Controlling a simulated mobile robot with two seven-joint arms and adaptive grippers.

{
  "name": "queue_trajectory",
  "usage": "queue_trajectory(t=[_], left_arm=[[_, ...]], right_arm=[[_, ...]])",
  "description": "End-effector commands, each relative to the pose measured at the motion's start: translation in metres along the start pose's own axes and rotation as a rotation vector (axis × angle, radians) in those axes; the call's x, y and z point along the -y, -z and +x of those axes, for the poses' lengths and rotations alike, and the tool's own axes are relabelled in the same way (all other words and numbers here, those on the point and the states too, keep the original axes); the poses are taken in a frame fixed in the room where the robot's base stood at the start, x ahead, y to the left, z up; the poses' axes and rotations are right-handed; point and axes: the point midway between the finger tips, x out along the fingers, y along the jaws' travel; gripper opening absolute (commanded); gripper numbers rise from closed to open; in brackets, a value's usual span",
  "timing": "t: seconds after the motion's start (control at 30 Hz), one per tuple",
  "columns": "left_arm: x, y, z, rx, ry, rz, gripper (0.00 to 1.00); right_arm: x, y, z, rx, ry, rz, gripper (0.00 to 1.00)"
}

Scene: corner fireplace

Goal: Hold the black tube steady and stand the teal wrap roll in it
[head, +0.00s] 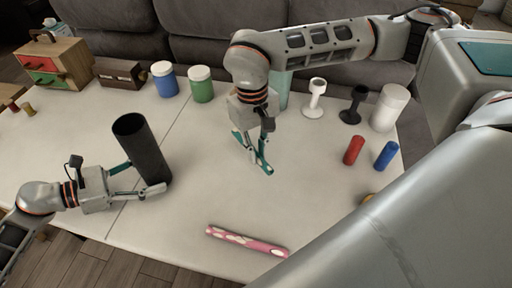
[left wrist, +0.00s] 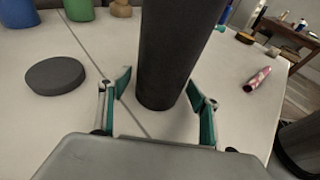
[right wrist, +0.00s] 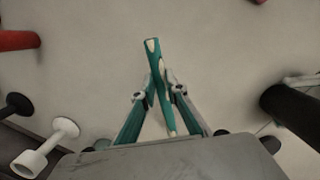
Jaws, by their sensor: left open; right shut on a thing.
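The black tube (head: 145,150) stands upright on the white table, its open mouth up. My left gripper (head: 146,180) is open, its fingers on either side of the tube's lower part; the tube also shows between them in the left wrist view (left wrist: 175,60). My right gripper (head: 256,152) is shut on the teal wrap roll (right wrist: 153,60), a thin teal stick with cream patches. In the right wrist view the roll crosses between the fingertips. In the head view the gripper partly hides the roll, right of the tube and apart from it.
A pink patterned roll (head: 247,241) lies near the front edge. Red (head: 353,150) and blue (head: 386,155) cylinders stand at right, with white (head: 314,98) and black (head: 353,105) stands behind. Blue (head: 164,80) and green (head: 201,85) jars stand at back. A dark disc (left wrist: 55,76) lies near the tube.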

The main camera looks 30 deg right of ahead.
Motion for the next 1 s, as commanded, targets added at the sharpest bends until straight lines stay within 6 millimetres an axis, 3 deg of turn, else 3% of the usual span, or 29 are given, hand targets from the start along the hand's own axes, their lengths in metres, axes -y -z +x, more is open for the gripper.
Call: queue_trajectory(t=[0.37, 0.47, 0.6, 0.63, 0.7, 1.0], left_arm=[[-0.0004, -0.0017, 0.0039, 0.000, -0.001, 0.003, 0.63], [-0.0004, -0.0016, 0.0038, 0.000, -0.001, 0.002, 0.39], [-0.0004, -0.0014, 0.0037, 0.000, -0.001, 0.002, 0.37], [-0.0004, -0.0014, 0.0037, 0.000, -0.001, 0.002, 0.57], [-0.0004, -0.0013, 0.0036, 0.000, -0.001, 0.002, 0.71], [-0.0004, -0.0012, 0.0036, 0.000, -0.001, 0.002, 0.71]], right_arm=[[0.0001, 0.0002, 0.0009, 0.001, 0.000, 0.000, 0.00], [0.0001, 0.0002, 0.0009, 0.001, 0.000, 0.000, 0.00], [0.0001, 0.0002, 0.0010, 0.001, 0.000, 0.000, 0.00], [0.0001, 0.0001, 0.0010, 0.001, 0.000, 0.000, 0.00], [0.0001, 0.0002, 0.0010, 0.001, 0.000, 0.000, 0.00], [0.0001, 0.0001, 0.0011, 0.001, 0.000, 0.000, 0.00]])
